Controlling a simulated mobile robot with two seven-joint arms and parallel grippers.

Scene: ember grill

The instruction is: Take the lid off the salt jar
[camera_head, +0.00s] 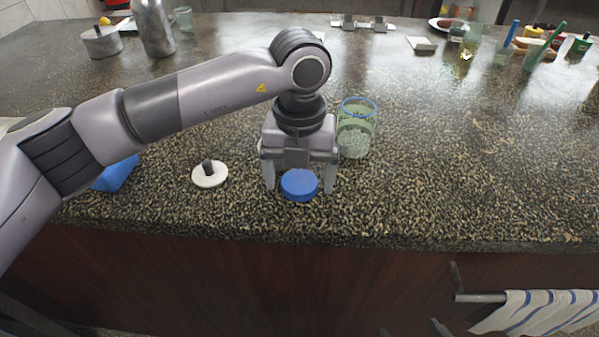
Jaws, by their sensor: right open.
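A clear glass jar (355,138) with a blue rim stands on the speckled counter, just right of my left gripper. Its top looks uncovered, and pale contents show inside. A round blue lid (299,186) appears to lie flat on the counter near the front edge, apart from the jar. My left gripper (298,188) points down with its fingers spread on either side of the blue lid, with gaps showing. My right gripper (413,330) seems to show only as dark tips at the bottom edge, below the counter front.
A white lid with a black knob (210,174) lies left of the blue lid. A blue object (117,174) is partly behind my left arm. A metal bottle (153,27) and pot (101,42) stand at the back left. A striped towel (540,312) hangs at the lower right.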

